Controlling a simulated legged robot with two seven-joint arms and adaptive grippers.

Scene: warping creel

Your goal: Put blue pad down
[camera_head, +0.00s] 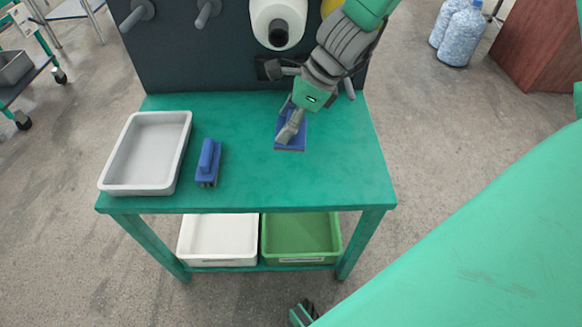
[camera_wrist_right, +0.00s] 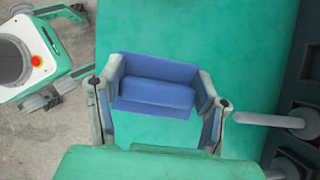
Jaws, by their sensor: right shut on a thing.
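The blue pad (camera_head: 291,145) is a small blue block over the right half of the green table (camera_head: 245,180). My right gripper (camera_head: 287,128) comes down from the upper right and is shut on it. In the right wrist view the pad (camera_wrist_right: 155,92) sits between the two grey fingers, with green tabletop behind it. I cannot tell whether its underside touches the table. Part of the pad is hidden by the fingers in the head view.
A blue handled block (camera_head: 208,162) stands left on the table, beside a grey tray (camera_head: 145,152). The middle and front right are clear. A dark panel with pegs and a white spool (camera_head: 278,22) rises behind. White (camera_head: 218,262) and green (camera_head: 300,260) bins are below.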

